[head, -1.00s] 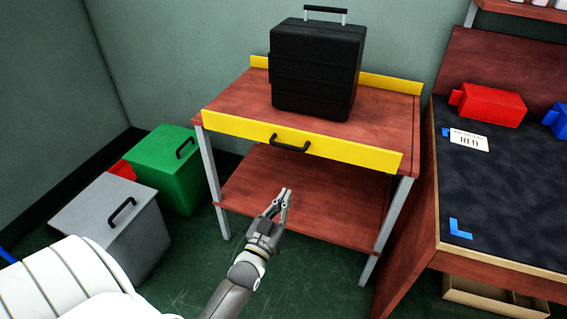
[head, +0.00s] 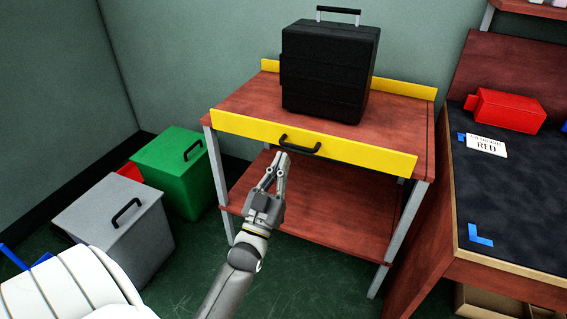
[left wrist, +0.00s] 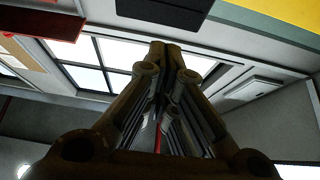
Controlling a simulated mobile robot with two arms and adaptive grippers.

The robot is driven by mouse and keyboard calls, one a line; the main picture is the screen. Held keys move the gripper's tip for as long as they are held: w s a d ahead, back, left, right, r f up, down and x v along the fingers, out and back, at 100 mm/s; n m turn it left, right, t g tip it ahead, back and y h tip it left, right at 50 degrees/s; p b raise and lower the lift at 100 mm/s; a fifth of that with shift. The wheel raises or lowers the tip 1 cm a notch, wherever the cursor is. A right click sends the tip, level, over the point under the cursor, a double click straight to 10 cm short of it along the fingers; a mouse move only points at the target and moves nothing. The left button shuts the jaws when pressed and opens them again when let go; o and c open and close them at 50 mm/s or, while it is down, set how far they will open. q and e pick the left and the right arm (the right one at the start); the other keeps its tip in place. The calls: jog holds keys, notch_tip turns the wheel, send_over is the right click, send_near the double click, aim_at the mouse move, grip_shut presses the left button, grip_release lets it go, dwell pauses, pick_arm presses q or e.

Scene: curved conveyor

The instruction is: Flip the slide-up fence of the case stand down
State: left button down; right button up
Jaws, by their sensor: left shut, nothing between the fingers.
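The case stand (head: 400,138) is a reddish-brown two-level table with grey legs. A yellow fence (head: 365,153) runs along its front edge, with a black bar handle (head: 300,147) at mid-front. A black case (head: 325,75) stands upright on top. My left gripper (head: 275,160) is shut and empty, pointing up just below and left of the handle; I cannot tell whether they touch. In the left wrist view its fingertips (left wrist: 165,48) are together, with a yellow surface, likely the fence (left wrist: 285,12), at upper right. My right gripper is not in view.
A second yellow strip (head: 405,88) runs along the stand's back edge. Green (head: 165,160) and grey (head: 92,215) lidded bins stand left. A dark-topped workbench (head: 515,210) with a red block (head: 505,110) and a "RED" sign (head: 487,146) is close on the right.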

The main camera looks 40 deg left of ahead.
pick_arm(q)
notch_tip(320, 180, up, 4)
send_over(293, 147)
jog(key=s+d, duration=0.2)
jog(key=s, duration=0.1)
jog(key=shift+w+a+f+b, duration=0.15)
jog(key=shift+f+b, duration=0.15)
jog(key=shift+f, duration=0.35)
jog(key=shift+w+d+f+b, duration=0.1)
jog(key=shift+f+b, duration=0.15)
jog(key=shift+f, duration=0.45)
jog(key=shift+w+a+f+b, duration=0.15)
jog(key=shift+f+b, duration=0.15)
jog(key=shift+f, duration=0.35)
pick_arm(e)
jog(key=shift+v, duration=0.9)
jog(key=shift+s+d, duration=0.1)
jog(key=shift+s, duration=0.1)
pick_arm(q)
notch_tip(293, 147, down, 7)
jog(key=b, duration=0.3)
jog(key=shift+r, duration=0.2)
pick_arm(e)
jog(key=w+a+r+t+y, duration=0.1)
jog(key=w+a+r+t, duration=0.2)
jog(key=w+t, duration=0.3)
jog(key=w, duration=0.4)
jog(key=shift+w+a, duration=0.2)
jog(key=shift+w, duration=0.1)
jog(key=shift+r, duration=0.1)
